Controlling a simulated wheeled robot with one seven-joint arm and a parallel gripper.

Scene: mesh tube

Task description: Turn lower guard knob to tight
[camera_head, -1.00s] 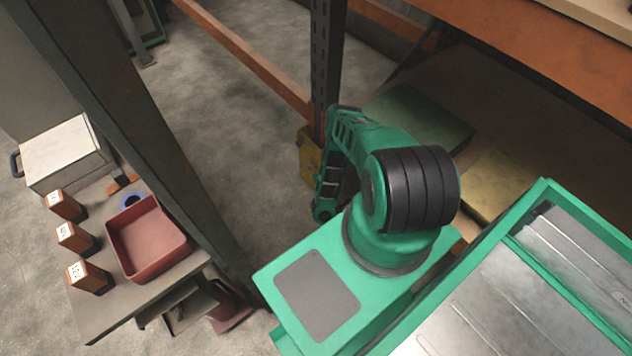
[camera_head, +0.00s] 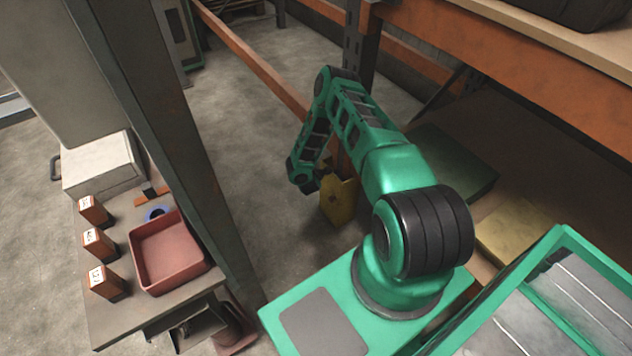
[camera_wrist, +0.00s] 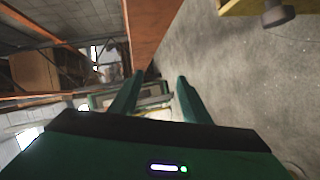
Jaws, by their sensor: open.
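A yellow guard (camera_head: 340,207) stands at the foot of the rack post in the head view, partly behind my arm. In the wrist view its yellow edge (camera_wrist: 238,7) shows at the top right, with a dark round knob (camera_wrist: 278,14) sticking out from it. I cannot tell whether this is the lower knob or how tight it is. My gripper (camera_wrist: 160,76) is open and empty, its two green fingers apart, with the knob off to their upper right. In the head view my arm's end hangs just left of the guard, and the fingers are not clear there.
An orange rack beam (camera_head: 262,72) runs behind my arm, and a grey upright (camera_head: 160,130) stands at left. A bench there holds a red tray (camera_head: 168,252), several orange boxes and a white case (camera_head: 102,166). The concrete floor between upright and guard is clear.

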